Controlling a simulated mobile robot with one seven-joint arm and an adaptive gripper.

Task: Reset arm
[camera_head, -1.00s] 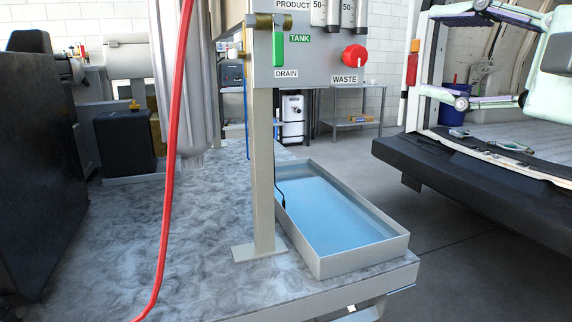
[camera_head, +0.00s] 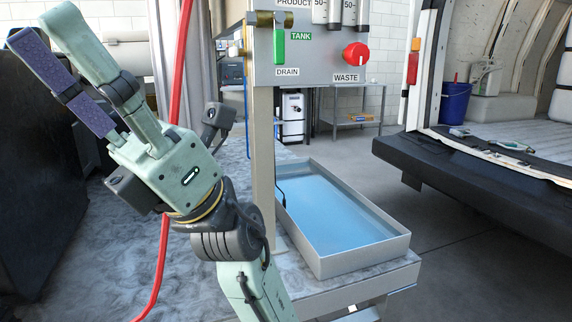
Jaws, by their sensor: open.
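My gripper (camera_head: 40,29) is at the upper left, raised above the grey marbled bench and pointing up and to the left. Its two fingers are apart, one with a purple pad, and nothing is between them. My pale green arm (camera_head: 250,285) comes up from the lower middle and hides part of the bench and the post.
A red hose (camera_head: 161,250) runs down behind my arm. A panel (camera_head: 315,62) with a green drain lever (camera_head: 279,48) and a red waste knob (camera_head: 355,52) stands on a post. A water-filled tray (camera_head: 362,265) sits at the bench's right end. A van (camera_head: 480,175) is at right.

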